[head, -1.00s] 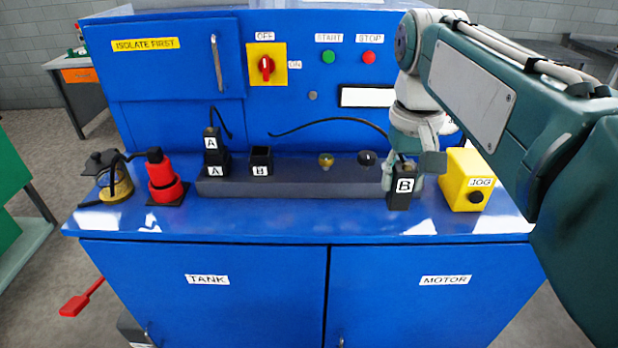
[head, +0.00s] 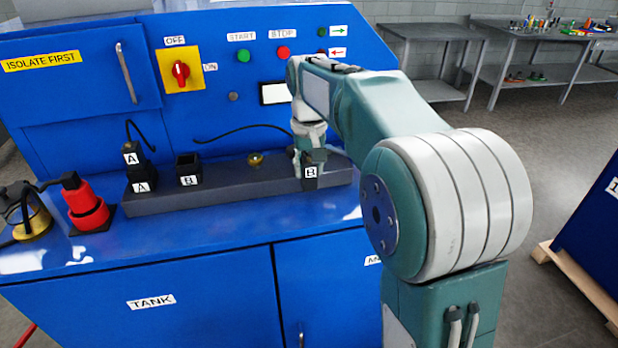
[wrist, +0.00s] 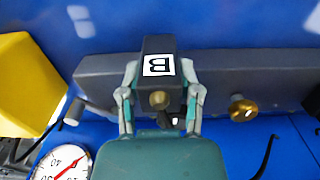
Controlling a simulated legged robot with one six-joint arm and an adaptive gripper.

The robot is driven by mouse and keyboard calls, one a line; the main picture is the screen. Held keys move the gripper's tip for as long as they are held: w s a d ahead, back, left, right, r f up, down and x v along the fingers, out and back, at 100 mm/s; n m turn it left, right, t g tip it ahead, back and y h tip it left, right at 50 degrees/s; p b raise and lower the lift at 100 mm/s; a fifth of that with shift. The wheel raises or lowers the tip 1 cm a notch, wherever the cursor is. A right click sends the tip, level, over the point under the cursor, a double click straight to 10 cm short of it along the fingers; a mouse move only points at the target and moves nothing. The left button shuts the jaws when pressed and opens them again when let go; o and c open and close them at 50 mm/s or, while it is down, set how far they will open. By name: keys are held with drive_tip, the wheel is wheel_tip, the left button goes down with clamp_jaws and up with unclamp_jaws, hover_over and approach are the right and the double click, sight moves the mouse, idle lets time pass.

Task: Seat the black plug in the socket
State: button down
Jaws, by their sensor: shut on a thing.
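My gripper (head: 308,153) is shut on the black plug (head: 310,177) marked B, in front of the right part of the dark rail. In the wrist view my gripper's two fingers (wrist: 159,72) clasp the sides of the black plug (wrist: 158,48), with its B label facing the camera. The empty black socket (head: 188,167) marked B stands on the rail, well left of the plug. Another plug marked A (head: 131,153) sits in the socket marked A (head: 140,186) at the rail's left end. The held plug's underside is hidden.
The dark rail (head: 232,183) also carries a brass knob (head: 255,159) between socket B and my gripper. A black cable arcs behind the rail. A red cylinder (head: 88,208) stands at left. In the wrist view a yellow box (wrist: 25,80) and gauge (wrist: 62,165) are at left.

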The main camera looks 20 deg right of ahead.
sight(309, 179)
drive_tip(key=shift+f, duration=1.4)
drive_tip(key=shift+f, duration=0.15)
drive_tip(key=shift+c, duration=1.5)
unclamp_jaws()
wheel_tip(309, 179, up, 12)
drive_tip(key=shift+s+r, duration=0.1)
drive_tip(key=shift+r, duration=0.05)
